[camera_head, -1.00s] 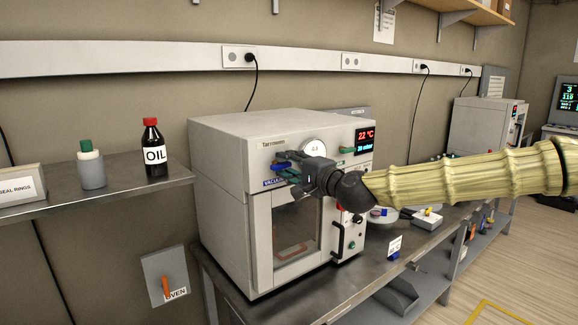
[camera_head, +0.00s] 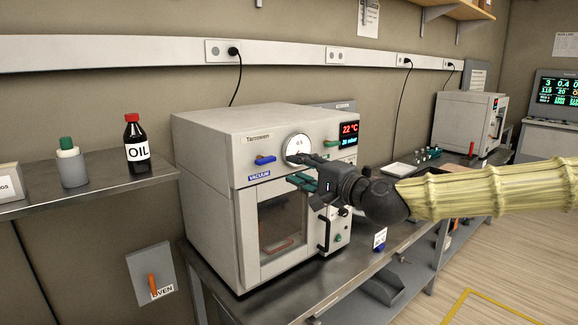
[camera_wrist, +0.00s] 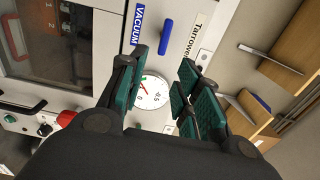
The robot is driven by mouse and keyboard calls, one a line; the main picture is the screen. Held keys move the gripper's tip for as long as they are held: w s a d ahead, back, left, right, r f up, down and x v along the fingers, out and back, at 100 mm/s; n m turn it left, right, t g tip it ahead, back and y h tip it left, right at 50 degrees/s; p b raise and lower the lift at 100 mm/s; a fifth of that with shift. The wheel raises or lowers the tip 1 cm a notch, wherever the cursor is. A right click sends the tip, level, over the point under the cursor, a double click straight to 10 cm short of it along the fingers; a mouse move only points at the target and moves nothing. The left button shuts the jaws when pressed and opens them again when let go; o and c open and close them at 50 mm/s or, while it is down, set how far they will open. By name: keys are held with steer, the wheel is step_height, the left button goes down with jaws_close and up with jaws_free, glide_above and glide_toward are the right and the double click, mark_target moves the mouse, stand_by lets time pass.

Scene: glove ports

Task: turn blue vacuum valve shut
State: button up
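The blue vacuum valve (camera_head: 264,160) is a bar handle on the oven's upper front panel, above the VACUUM label (camera_head: 259,177). Its bar lies level, parallel to the label. In the wrist view the blue handle (camera_wrist: 166,38) is fully visible beside the label (camera_wrist: 138,25), beyond the fingertips. My gripper (camera_head: 295,169) is in front of the panel, to the right of the valve and apart from it. In the wrist view its green-padded fingers (camera_wrist: 160,80) are spread with nothing between them; the round gauge (camera_wrist: 150,92) shows behind the gap.
The oven (camera_head: 215,205) stands on a steel bench. The door handle (camera_head: 324,235) juts out below my gripper. An oil bottle (camera_head: 137,145) stands on the left shelf.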

steer(key=shift+v, duration=0.95)
steer(key=a+f+n+g+h, duration=0.1)
steer(key=a+f+g, duration=0.2)
steer(key=f, duration=1.3)
steer(key=s+f+n+g+h, duration=0.15)
steer(key=s+f, duration=0.35)
steer(key=f, duration=0.5)
steer(key=s+f+n+g+h, duration=0.15)
steer(key=s+f, duration=0.25)
steer(key=f, duration=0.6)
steer(key=s+f+g+h, duration=0.15)
steer(key=s+f, duration=0.35)
steer(key=f, duration=0.5)
steer(key=s+d+f+n+g+h, duration=0.1)
steer(key=s+d+f+n+g, duration=0.3)
steer(key=s+f, duration=0.85)
steer(key=s+d+f+n+g+h, duration=0.1)
steer(key=s+d+f+h, duration=0.1)
steer(key=s+d+f, duration=0.2)
steer(key=s+d+f+n+g+h, duration=0.1)
steer(key=s+d+f, duration=0.4)
steer(key=s, duration=0.8)
steer(key=d+g+h, duration=0.1)
steer(key=d, duration=0.2)
steer(key=shift+d+n, duration=0.25)
steer(key=shift+n, duration=0.05)
steer(key=shift+f, duration=0.1)
